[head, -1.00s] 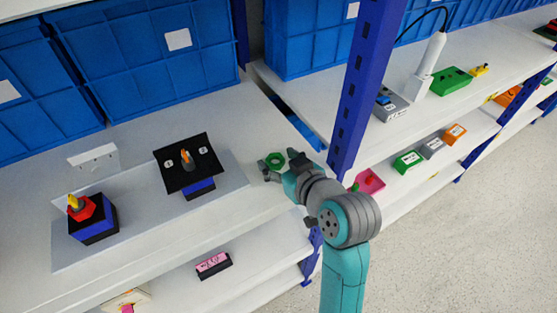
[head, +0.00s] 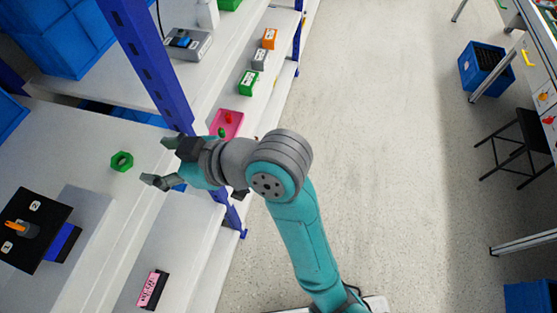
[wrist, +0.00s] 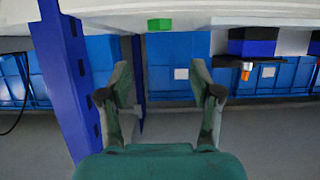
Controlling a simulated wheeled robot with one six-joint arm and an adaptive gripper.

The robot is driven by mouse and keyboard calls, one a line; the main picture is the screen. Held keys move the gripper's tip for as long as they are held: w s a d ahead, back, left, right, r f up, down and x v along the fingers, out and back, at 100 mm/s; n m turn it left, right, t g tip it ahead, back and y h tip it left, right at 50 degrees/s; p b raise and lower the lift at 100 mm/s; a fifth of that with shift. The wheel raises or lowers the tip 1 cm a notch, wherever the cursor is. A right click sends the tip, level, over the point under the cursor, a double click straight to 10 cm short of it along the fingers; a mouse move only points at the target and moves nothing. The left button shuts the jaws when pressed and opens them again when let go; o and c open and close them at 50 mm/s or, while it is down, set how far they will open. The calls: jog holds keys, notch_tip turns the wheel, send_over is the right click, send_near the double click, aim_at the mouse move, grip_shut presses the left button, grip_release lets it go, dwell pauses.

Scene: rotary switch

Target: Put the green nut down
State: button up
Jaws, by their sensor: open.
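The green nut (head: 122,161) lies on the white shelf top near its right end, apart from my gripper. My gripper (head: 153,161) is open and empty, to the right of the nut in the head view, with its fingers spread. In the wrist view the nut (wrist: 159,24) shows beyond the open fingertips (wrist: 160,80), resting on the white shelf surface, which appears upside down there.
A black rotary switch panel (head: 36,229) with an orange knob stands left of the nut. A blue rack post (head: 155,65) rises close behind my gripper. A pink tray (head: 228,124) sits on a lower shelf. Open floor (head: 380,130) lies to the right.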

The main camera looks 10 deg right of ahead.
jog(key=s+d+f+m+t+h, duration=0.25)
jog(key=d+f+m+t, duration=0.2)
jog(key=d+f, duration=0.5)
jog(key=s+d+f+m+t+h, duration=0.1)
jog(key=d+f+m+t+h, duration=0.25)
jog(key=d+f+m, duration=0.45)
jog(key=s+d+f+t+h, duration=0.1)
jog(key=s+d+f+h, duration=0.3)
jog(key=s+d, duration=0.8)
jog(key=s+d+r+h, duration=0.1)
jog(key=s+d, duration=0.1)
jog(key=s, duration=0.3)
jog(key=s+d+r+m+h, duration=0.1)
jog(key=s+d+r, duration=0.1)
jog(key=s, duration=0.3)
jog(key=shift+s+d+t+h, duration=0.3)
jog(key=shift+s+d+t, duration=0.1)
jog(key=shift+d, duration=0.1)
jog(key=shift+a, duration=0.1)
